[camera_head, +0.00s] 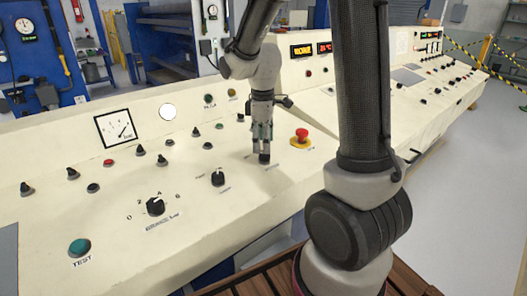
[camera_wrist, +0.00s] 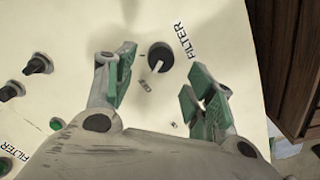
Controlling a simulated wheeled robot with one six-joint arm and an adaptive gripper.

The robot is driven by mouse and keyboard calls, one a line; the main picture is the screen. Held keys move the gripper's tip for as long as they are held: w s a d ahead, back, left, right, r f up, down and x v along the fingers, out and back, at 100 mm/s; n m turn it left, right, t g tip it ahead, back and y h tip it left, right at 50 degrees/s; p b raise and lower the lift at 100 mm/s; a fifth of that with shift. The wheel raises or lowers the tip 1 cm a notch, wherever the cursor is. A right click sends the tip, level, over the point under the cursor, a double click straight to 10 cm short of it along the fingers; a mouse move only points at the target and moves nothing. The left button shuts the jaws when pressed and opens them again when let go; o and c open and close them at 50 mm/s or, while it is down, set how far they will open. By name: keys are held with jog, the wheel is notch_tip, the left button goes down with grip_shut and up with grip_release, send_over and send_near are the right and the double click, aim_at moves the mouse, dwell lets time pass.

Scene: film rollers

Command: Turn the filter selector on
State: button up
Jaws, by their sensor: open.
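The filter selector (camera_wrist: 160,57) is a round black knob with a pale pointer line on the cream panel, beside a white FILTER label (camera_wrist: 186,40). In the wrist view its pointer aims down and slightly left, toward a small printed mark. My gripper (camera_wrist: 157,80) is open, with one green-padded finger on each side of the space just below the knob in the picture. In the head view my gripper (camera_head: 262,137) points down over the panel, and a dark knob (camera_head: 264,158) shows right at its fingertips. I cannot tell whether the fingers touch it.
A red emergency button (camera_head: 302,135) on a yellow base stands right of my gripper. Another black knob (camera_head: 218,179) is to its left, with a numbered selector (camera_head: 156,206) further left. Several small switches line the panel behind. A brown wooden surface (camera_wrist: 290,70) lies beyond the panel edge.

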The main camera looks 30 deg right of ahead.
aim_at(265, 156)
notch_tip(265, 156, down, 4)
jog(key=shift+w+d+f, duration=0.1)
jog(key=c, duration=1)
